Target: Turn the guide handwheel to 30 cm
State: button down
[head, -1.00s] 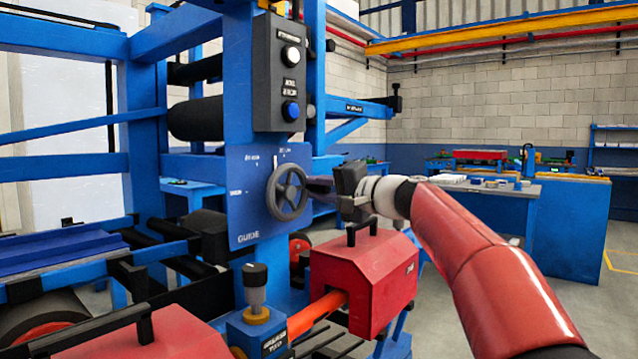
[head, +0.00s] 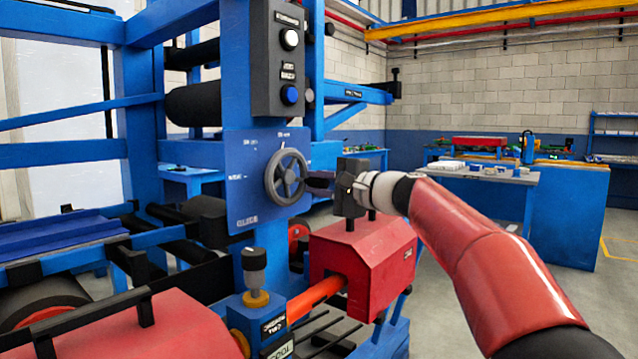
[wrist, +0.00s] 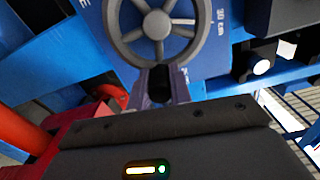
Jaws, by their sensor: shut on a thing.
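The guide handwheel (head: 285,177) is a dark grey spoked wheel on the blue guide panel (head: 248,195). In the wrist view the handwheel (wrist: 157,24) fills the top middle, its upper part cut off. My gripper (head: 308,181) reaches it from the right. The scale marks are too blurred in the head view to read the setting.
A dark control box (head: 276,60) with a white and a blue button sits above the panel. A red housing (head: 362,262) with a black handle stands just below my gripper. A blue-based knob (head: 255,290) stands at the front. A workbench (head: 480,175) is farther back at right.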

jog(key=shift+f, duration=0.1)
jog(key=c, duration=1.3)
grip_release()
jog(key=shift+d, duration=0.1)
jog(key=b+v, duration=0.2)
jog(key=v, duration=0.5)
jog(key=shift+s+d, duration=0.25)
jog(key=shift+d, duration=0.05)
